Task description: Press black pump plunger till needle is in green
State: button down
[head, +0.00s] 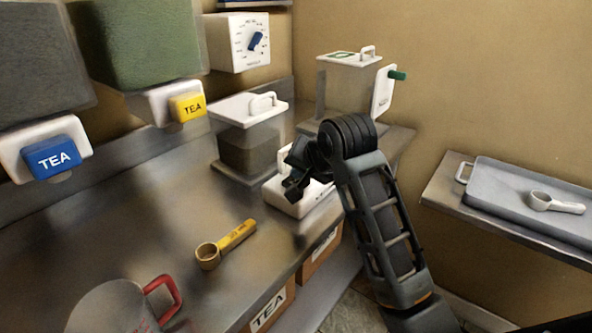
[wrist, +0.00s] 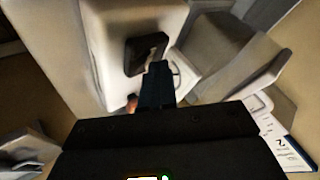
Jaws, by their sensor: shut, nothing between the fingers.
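A white pump housing (head: 285,195) sits on the steel counter under my gripper (head: 292,190). In the wrist view the white housing (wrist: 112,25) fills the upper middle, with a black square part (wrist: 145,52), which looks like the plunger, on its face. My gripper (wrist: 157,85) is shut and empty, its tips beside or over the lower right of the black part; I cannot tell whether they touch it. A round dial (wrist: 177,72) shows partly just right of the fingers. Its needle and any green zone are too small or hidden to read.
A lidded clear bucket (head: 248,150) stands left of my gripper, and another bucket (head: 345,95) with a green-handled tap stands behind. A yellow scoop (head: 228,245) and a red-handled jug (head: 115,305) are on the counter. A tray (head: 515,190) lies on the right shelf.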

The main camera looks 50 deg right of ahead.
aim_at(298, 182)
dwell(0.3)
jog(key=shift+r+p, duration=1.95)
jog(key=shift+p, duration=0.5)
notch_tip(298, 182, up, 5)
jog(key=p, duration=0.4)
dwell(1.7)
